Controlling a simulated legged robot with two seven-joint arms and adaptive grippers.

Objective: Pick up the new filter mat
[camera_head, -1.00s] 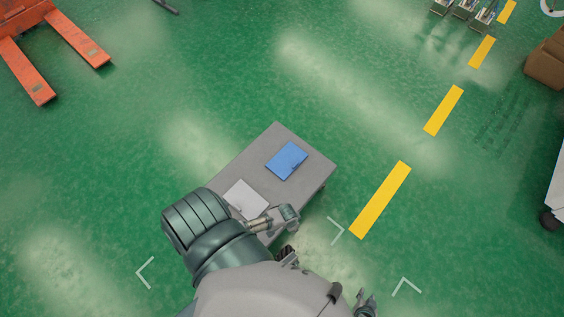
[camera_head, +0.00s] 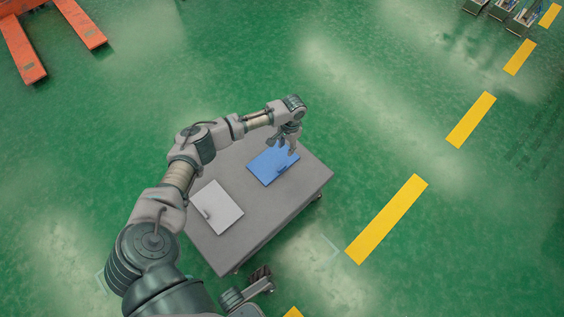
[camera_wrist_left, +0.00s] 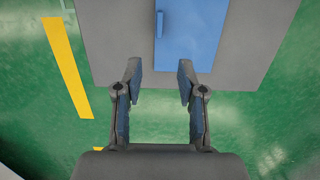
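A flat blue mat (camera_head: 268,168) with a small raised handle lies on the far half of a grey cart top (camera_head: 250,210). A flat whitish mat (camera_head: 222,212) with a similar handle lies on the near half. No label shows which is new. My left gripper (camera_head: 283,145) is over the far edge of the blue mat, fingers pointing down. In the left wrist view the left gripper (camera_wrist_left: 159,75) is open and empty, with the blue mat (camera_wrist_left: 195,35) and its handle ahead of the fingertips. Part of my right arm shows low in the head view; its fingers are unclear.
The cart stands on wheels on a green floor, with clear floor around it. A yellow dashed line (camera_head: 388,220) runs to its right. Orange forks (camera_head: 22,50) lie at the top left. Metal equipment (camera_head: 520,18) stands at the top right.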

